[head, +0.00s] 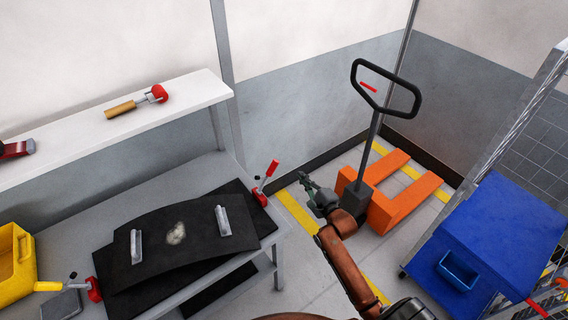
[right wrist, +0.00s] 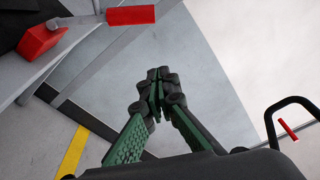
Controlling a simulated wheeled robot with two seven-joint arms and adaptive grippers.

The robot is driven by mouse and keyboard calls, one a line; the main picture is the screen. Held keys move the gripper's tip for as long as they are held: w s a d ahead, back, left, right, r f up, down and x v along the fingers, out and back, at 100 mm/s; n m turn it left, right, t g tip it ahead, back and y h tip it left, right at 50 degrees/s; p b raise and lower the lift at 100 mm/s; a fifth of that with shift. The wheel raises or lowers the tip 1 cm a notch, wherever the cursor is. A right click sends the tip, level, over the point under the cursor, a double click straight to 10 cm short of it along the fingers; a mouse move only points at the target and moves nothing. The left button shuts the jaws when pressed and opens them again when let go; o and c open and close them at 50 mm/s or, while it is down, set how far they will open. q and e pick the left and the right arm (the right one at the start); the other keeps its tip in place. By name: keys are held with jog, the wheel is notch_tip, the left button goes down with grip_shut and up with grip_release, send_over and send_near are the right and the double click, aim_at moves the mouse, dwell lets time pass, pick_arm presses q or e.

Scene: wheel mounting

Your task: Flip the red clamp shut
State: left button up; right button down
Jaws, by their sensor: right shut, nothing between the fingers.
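A red clamp (head: 260,196) sits at the right end of the work table, by the edge of the black panel. Its lever with the red handle (head: 271,169) stands up, tilted to the upper right. In the right wrist view the red clamp body (right wrist: 40,40) is at upper left, and its red handle (right wrist: 130,15) is at the top. A second red clamp (head: 94,289) is at the panel's left end, its lever reaching left. My right gripper (head: 304,178) is shut and empty, right of the right clamp, apart from its handle. Its fingertips (right wrist: 157,80) meet. My left gripper is out of view.
The black panel (head: 170,275) with two metal handles lies on the grey table (head: 150,200). A shelf (head: 60,155) above holds a mallet (head: 138,101). An orange pallet jack (head: 385,212) and a blue cart (head: 490,235) stand right. Floor is free beside the table.

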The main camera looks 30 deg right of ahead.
jog(key=shift+r, duration=0.45)
jog(key=shift+w, duration=0.1)
jog(key=w+b, duration=0.1)
jog(key=w, duration=0.9)
jog(key=a, duration=0.2)
jog(key=s+a, duration=0.1)
jog(key=shift+s+r, duration=0.1)
jog(key=shift+r, duration=0.3)
jog(key=shift+a, duration=0.1)
jog(key=shift+r, duration=0.1)
